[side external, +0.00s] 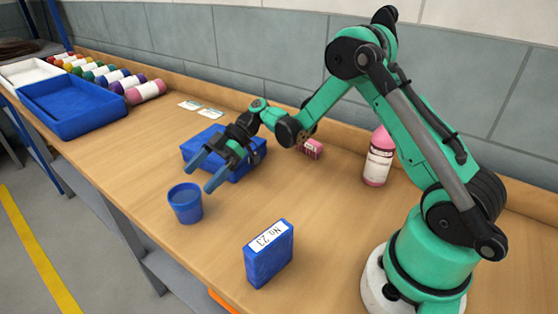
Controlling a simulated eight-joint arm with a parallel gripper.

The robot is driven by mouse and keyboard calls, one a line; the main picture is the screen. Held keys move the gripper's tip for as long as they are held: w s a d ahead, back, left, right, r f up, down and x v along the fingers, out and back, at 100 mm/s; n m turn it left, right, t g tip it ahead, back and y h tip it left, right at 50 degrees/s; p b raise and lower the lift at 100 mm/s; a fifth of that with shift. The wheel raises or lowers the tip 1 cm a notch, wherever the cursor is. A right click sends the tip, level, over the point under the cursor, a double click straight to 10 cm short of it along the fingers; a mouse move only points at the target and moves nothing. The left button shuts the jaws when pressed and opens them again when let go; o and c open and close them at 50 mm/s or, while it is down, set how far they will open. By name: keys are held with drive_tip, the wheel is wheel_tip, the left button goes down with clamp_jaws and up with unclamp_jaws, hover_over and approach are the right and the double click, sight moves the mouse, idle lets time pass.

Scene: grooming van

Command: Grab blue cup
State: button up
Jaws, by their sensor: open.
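The blue cup (185,205) stands upright on the wooden table, near its front edge. My gripper (204,174) is open, with its two blue fingers pointing down and to the left. It is just behind and to the right of the cup, with its near fingertip close to the cup's rim in the picture. I cannot tell whether that finger touches the cup. Nothing is between the fingers that I can make out.
A blue block-like object (190,147) lies behind my gripper. A blue box labelled "No. 23" (268,256) stands at the front. A pink bottle (379,158) and a small red box (312,149) are behind. A blue tray (75,123) and several coloured rolls sit far left.

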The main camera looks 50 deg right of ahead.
sight(197, 188)
drive_tip(key=shift+d+f+n+y, duration=0.15)
drive_tip(key=shift+f+n+y, duration=0.35)
drive_tip(key=shift+f+n, duration=0.3)
drive_tip(key=shift+a+f, duration=0.1)
drive_tip(key=shift+a, duration=0.1)
drive_tip(key=shift+x, duration=2.6)
drive_tip(key=shift+s, duration=0.1)
drive_tip(key=c, duration=1.2)
